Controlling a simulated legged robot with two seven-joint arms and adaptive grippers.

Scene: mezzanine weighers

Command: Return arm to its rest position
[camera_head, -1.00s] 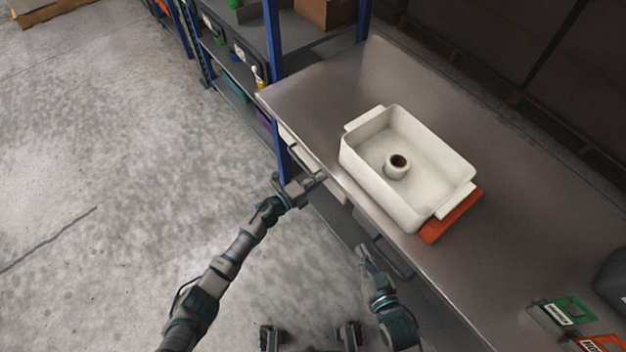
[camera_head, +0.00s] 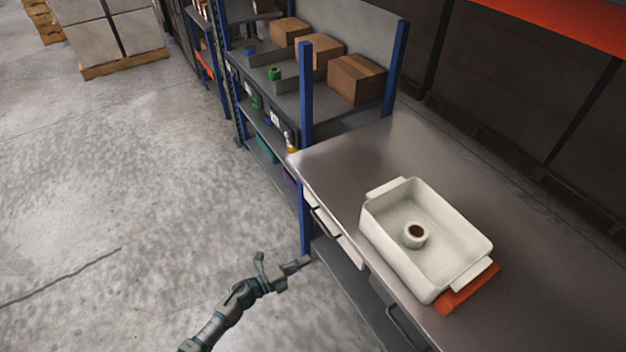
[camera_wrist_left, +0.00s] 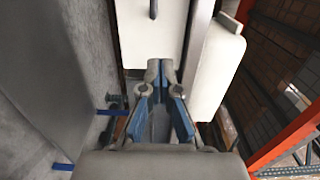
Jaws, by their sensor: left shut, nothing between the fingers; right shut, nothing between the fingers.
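My left gripper (camera_head: 302,263) is at the lower middle of the head view, in front of the bench's near edge. It is shut and holds nothing. In the left wrist view its fingertips (camera_wrist_left: 160,72) are together, with pale panels beyond them. My right gripper is out of view. A white rectangular dish (camera_head: 380,195) with two end handles stands on the grey metal bench (camera_head: 370,145). A small white ring-shaped piece with a dark centre (camera_head: 414,235) sits inside it.
An orange flat piece (camera_head: 470,288) sticks out under the dish's near right end. Blue-post shelving (camera_head: 306,100) with cardboard boxes (camera_head: 357,79) stands behind the bench. Drawers with handles (camera_head: 325,224) line the bench front. The concrete floor (camera_head: 130,200) at left is open.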

